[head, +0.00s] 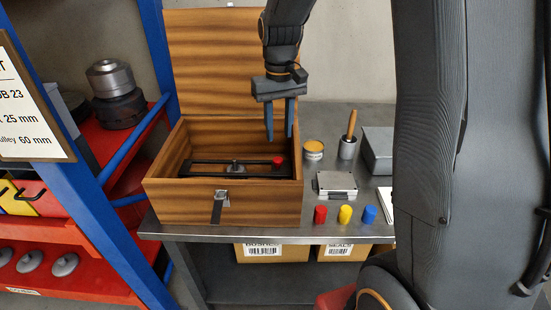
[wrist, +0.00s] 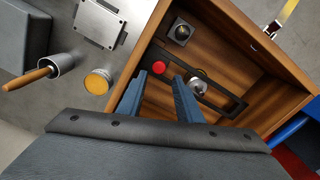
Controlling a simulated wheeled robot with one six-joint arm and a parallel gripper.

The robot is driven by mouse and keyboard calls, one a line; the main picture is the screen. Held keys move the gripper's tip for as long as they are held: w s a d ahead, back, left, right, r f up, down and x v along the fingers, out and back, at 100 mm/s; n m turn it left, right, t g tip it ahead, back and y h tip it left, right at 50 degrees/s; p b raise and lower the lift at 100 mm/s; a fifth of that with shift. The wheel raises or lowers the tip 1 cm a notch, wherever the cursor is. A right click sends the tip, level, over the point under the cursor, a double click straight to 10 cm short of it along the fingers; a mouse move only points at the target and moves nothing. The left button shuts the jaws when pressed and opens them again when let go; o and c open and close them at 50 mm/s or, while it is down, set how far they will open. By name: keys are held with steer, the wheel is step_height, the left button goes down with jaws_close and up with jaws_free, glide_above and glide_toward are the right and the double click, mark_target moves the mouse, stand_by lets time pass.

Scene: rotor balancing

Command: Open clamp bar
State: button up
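The clamp bar (head: 215,161) is a long, dark slotted bar lying across the inside of the open wooden box (head: 165,187). It also shows in the wrist view (wrist: 222,88). A red knob (head: 278,161) sits at its right end, and it shows in the wrist view (wrist: 158,67). A silver metal part (wrist: 197,84) shows in the bar's slot. My gripper (head: 279,138) is open and empty, pointing down over the right side of the box. In the wrist view the red knob appears between and beyond the fingertips (wrist: 158,79). The fingers appear apart from it.
The box lid (head: 215,60) stands open behind. A dark square block (wrist: 180,32) with a round metal top is in the box. Right of the box are a yellow-topped tin (head: 313,150), a cup with a wooden handle (head: 348,147) and a metal plate (head: 336,184). A blue-posted rack stands left.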

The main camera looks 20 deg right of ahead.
mark_target(278, 159)
steer(key=shift+w+f+b, duration=0.25)
steer(key=shift+f+b, duration=0.05)
steer(key=shift+f, duration=0.3)
steer(key=shift+w+f+b, duration=0.2)
steer(key=shift+f+b, duration=0.05)
steer(key=shift+f, duration=0.3)
steer(key=shift+f+p, duration=1.05)
steer(key=shift+f, duration=2.65)
jaws_close()
